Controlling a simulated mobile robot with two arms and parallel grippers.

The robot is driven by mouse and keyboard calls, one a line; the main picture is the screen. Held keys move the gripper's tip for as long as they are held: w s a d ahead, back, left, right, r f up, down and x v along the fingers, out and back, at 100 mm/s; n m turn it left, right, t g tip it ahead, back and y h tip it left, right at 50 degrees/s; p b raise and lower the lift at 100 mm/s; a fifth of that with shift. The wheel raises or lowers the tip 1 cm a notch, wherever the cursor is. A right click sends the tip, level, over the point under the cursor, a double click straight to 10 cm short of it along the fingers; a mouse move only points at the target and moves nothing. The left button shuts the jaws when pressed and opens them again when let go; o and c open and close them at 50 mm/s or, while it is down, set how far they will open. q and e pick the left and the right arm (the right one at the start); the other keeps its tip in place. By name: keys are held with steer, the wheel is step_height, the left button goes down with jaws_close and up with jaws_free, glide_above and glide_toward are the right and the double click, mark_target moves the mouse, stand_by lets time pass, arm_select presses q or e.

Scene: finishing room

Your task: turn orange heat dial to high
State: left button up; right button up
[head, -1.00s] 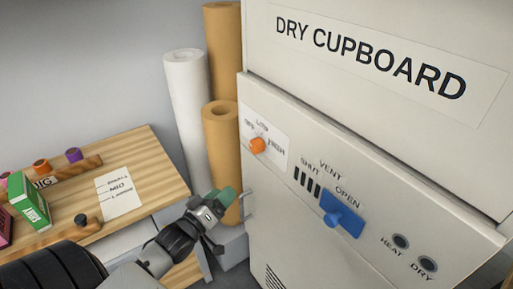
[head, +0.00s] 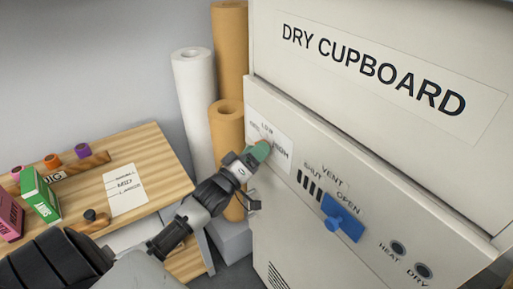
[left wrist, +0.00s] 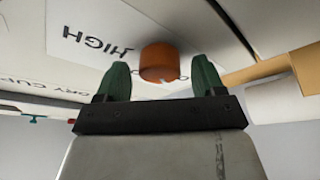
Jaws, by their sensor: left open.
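The orange heat dial (left wrist: 159,62) sits on the white label of the dry cupboard (head: 300,185), marked LOW at the top and HIGH on the right. In the head view my left gripper (head: 259,151) is at this label and hides nearly all of the dial. In the left wrist view my left gripper (left wrist: 160,80) is open, with one green fingertip on each side of the dial. Gaps show between the fingers and the dial, and nothing is gripped. I cannot tell which setting the dial points to. My right gripper is not in view.
A blue vent lever (head: 342,218) sticks out right of the dial, with HEAT and DRY lamps (head: 398,248) beyond. Brown rolls (head: 227,140) and a white roll (head: 194,110) stand close left of the cupboard. A wooden bench (head: 155,165) holds boxes and a paper card.

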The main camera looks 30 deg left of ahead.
arm_select(q)
steer(key=shift+w, duration=0.2)
steer(key=shift+c, duration=0.2)
steer(key=c, duration=0.9)
